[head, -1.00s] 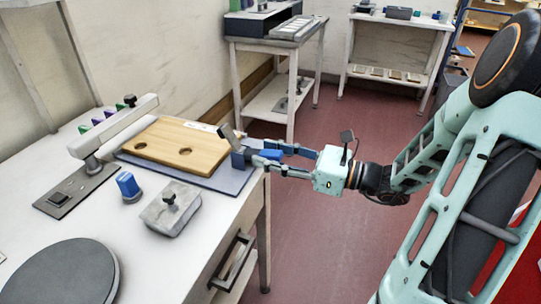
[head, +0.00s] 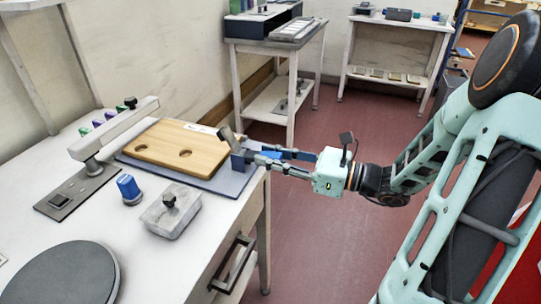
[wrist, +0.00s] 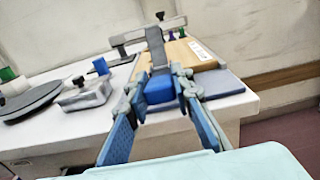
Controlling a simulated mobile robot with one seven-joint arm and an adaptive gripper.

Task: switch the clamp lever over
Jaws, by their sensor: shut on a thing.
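In the wrist view the grey plate (wrist: 156,48) stands beyond the blue part (wrist: 160,86), which lies between my fingers. My gripper (head: 251,157) reaches in from the right and is shut on the blue part.
A grey beam arm (head: 118,128) on a post stands at the left. A blue-topped knob (head: 128,187), a grey block with a black knob (head: 170,213) and a dark round disc (head: 62,277) are on the white table (head: 125,238). Open floor lies right of the table.

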